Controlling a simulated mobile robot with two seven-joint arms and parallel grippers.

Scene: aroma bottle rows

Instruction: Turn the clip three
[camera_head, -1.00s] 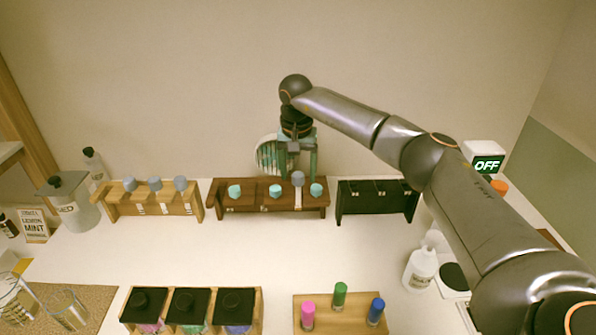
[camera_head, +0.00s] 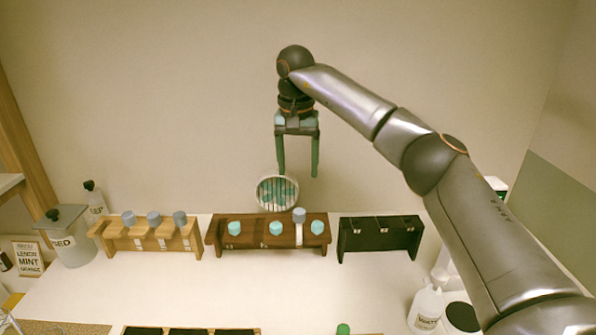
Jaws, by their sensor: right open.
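My right gripper (camera_head: 298,170) is open and empty, pointing down with its two teal fingers apart. It hangs above the dark brown rack (camera_head: 265,242). That rack has three teal caps, such as the left one (camera_head: 234,228), and one grey-blue cap (camera_head: 299,215) on a pale upright strip, standing higher than the others. The fingertips are apart from the rack and its caps. Which part is clip three I cannot tell. My left gripper is not in view.
A light wooden rack (camera_head: 110,236) with three grey caps stands left, a black rack (camera_head: 380,240) right. A round ribbed item (camera_head: 277,193) is behind the brown rack. A white bottle (camera_head: 426,308) stands at the lower right.

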